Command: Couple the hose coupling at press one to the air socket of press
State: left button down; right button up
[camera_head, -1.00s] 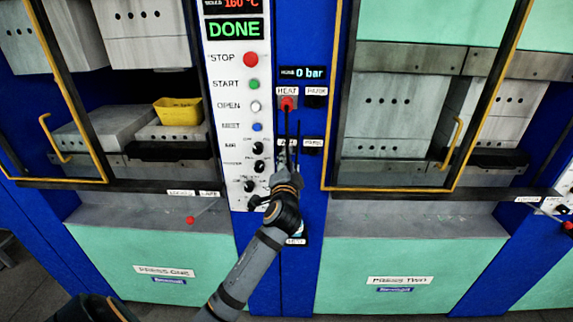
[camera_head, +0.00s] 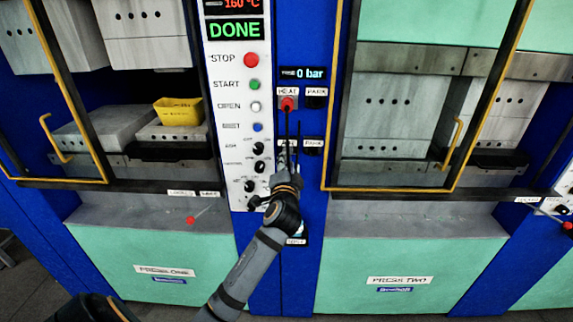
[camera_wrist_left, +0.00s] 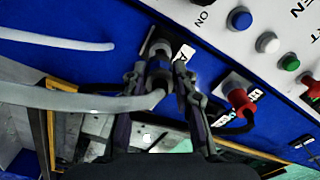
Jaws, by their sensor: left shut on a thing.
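My left gripper (camera_head: 286,174) is in front of the blue column between the two presses, below the red plug at HEAT. In the left wrist view its fingers (camera_wrist_left: 160,88) are shut around the grey hose coupling (camera_wrist_left: 157,73). A pale hose (camera_wrist_left: 70,98) runs from the coupling to the left. The coupling's front end is at a dark socket (camera_wrist_left: 160,46) on the blue panel, beside a white label starting with A. I cannot tell whether it is fully seated. In the head view my gripper hides coupling and socket. My right gripper is not in view.
A red plug (camera_wrist_left: 239,98) with a dark cable sits right of the coupling. A second pale hose (camera_wrist_left: 60,40) crosses the wrist view. The white control panel (camera_head: 236,130) reads DONE; the column display (camera_head: 303,73) reads 0 bar. A yellow bin (camera_head: 180,111) stands inside press one.

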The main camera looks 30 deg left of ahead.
pick_arm(q)
jog(key=shift+x, duration=1.55)
jog(key=shift+r, duration=0.1)
jog(key=c, duration=1.5)
grip_release()
jog(key=o, duration=0.5)
jog(key=shift+w+a, duration=0.15)
jog(key=v, duration=1.2)
